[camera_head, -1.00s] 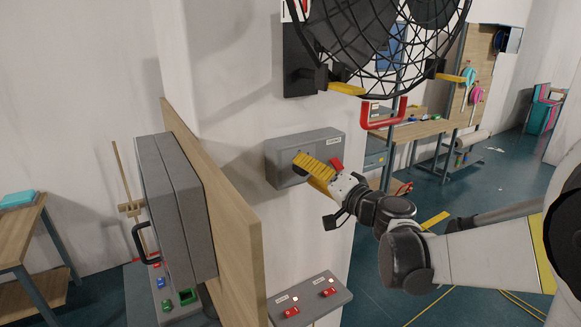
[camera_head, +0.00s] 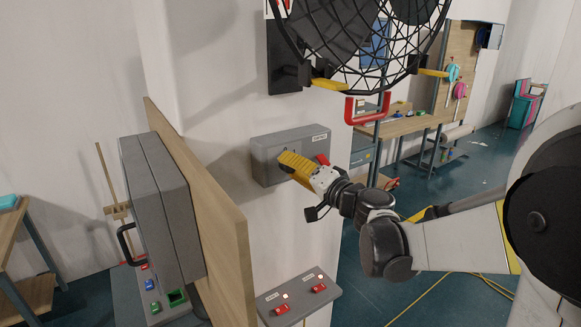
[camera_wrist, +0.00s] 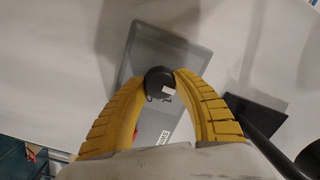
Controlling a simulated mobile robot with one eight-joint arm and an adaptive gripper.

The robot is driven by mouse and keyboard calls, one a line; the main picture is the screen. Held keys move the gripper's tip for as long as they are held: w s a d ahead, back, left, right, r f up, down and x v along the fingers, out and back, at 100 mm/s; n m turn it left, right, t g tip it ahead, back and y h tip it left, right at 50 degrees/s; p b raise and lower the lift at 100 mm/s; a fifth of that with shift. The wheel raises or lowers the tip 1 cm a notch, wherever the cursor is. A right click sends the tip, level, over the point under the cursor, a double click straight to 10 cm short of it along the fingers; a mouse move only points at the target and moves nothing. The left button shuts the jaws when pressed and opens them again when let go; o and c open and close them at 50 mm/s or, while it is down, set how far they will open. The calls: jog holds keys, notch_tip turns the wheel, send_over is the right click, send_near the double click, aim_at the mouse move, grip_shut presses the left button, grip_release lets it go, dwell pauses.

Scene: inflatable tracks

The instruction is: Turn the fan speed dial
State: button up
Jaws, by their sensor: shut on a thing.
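The fan speed dial (camera_wrist: 159,83) is a round dark knob with a pale mark. It sits on a grey control box (camera_head: 262,153) fixed to the white wall below the fan. My gripper (camera_wrist: 160,88) has its two yellow ribbed fingers closed around the dial, one on each side, in the wrist view. In the head view my gripper (camera_head: 285,160) reaches the front of the box from the right and hides most of the dial. The box also shows in the wrist view (camera_wrist: 180,50). The large black caged fan (camera_head: 370,40) hangs above the box.
A wooden panel (camera_head: 205,200) with a grey case (camera_head: 160,215) stands left of the box. A lower switch panel (camera_head: 298,297) with red switches is below. A red U-shaped handle (camera_head: 367,119) sits to the right under the fan. Free floor lies at right.

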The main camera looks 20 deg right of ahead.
jog(key=m+b, duration=0.2)
jog(key=m, duration=0.2)
jog(key=shift+f+m+t, duration=0.15)
jog(key=shift+m+t, duration=0.15)
jog(key=m+b, duration=0.2)
jog(key=m, duration=0.3)
jog(key=shift+t+h, duration=0.3)
jog(key=o, duration=1.2)
jog(key=r+v, duration=0.1)
jog(key=v, duration=1.1)
jog(key=shift+f, duration=0.4)
